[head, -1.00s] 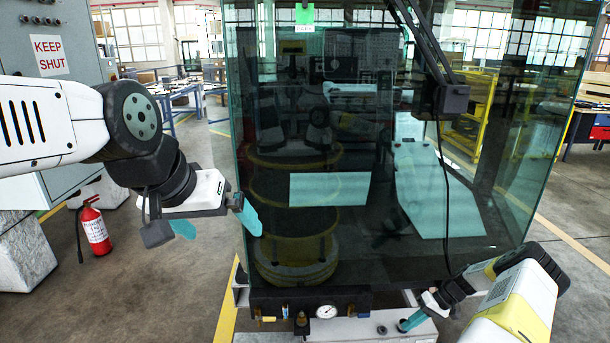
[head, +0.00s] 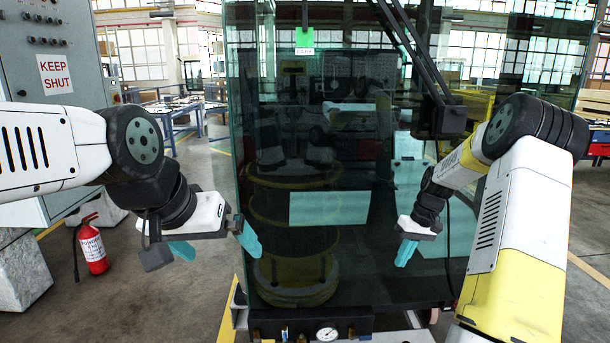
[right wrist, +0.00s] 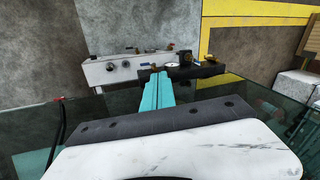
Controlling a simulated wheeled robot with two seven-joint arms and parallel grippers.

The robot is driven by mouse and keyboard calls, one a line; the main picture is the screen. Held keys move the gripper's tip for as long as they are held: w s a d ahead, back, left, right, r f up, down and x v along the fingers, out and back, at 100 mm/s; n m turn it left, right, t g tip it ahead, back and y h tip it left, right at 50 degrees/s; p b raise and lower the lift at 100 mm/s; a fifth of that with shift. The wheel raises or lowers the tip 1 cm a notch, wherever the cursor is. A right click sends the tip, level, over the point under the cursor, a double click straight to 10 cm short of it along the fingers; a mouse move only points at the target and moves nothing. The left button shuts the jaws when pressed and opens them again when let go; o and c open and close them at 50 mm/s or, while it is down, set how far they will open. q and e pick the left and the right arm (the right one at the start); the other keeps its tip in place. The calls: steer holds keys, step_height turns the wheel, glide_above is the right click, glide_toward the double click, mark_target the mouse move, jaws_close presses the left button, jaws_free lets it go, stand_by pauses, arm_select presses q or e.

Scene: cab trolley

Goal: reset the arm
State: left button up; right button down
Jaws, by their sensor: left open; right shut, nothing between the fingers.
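My left gripper (head: 215,248) is at the left, in front of the left edge of the dark glass pane. Its two teal fingers are spread wide apart with nothing between them. My right gripper (head: 406,252) is in front of the lower right part of the glass, pointing down. Its teal fingers are together and empty. In the right wrist view the shut fingers (right wrist: 157,92) point toward the trolley's base panel below.
The large glass pane (head: 330,255) stands upright on the trolley, with a pressure gauge (head: 327,334) on its base. A grey cabinet (head: 60,130) and a red fire extinguisher (head: 92,246) stand at the left. Open floor lies between extinguisher and trolley.

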steer(key=s+a+r+t+h, duration=0.1)
steer(key=s+a+r, duration=0.35)
steer(key=r, duration=0.45)
steer(key=s+a+r+t+h, duration=0.1)
steer(key=s+a+r+t, duration=0.1)
steer(key=s+a+r, duration=0.5)
steer(key=s+r+t, duration=0.1)
steer(key=s+r, duration=0.1)
steer(key=s, duration=0.3)
steer(key=s+a+r+m+t, duration=0.1)
steer(key=s+r, duration=0.2)
steer(key=s, duration=0.3)
steer(key=s+a+r+t+y, duration=0.1)
steer(key=s+r, duration=0.1)
steer(key=s, duration=0.3)
steer(key=shift+s+a+r+m, duration=0.25)
steer(key=shift+s+r+m, duration=0.05)
steer(key=shift+m, duration=0.1)
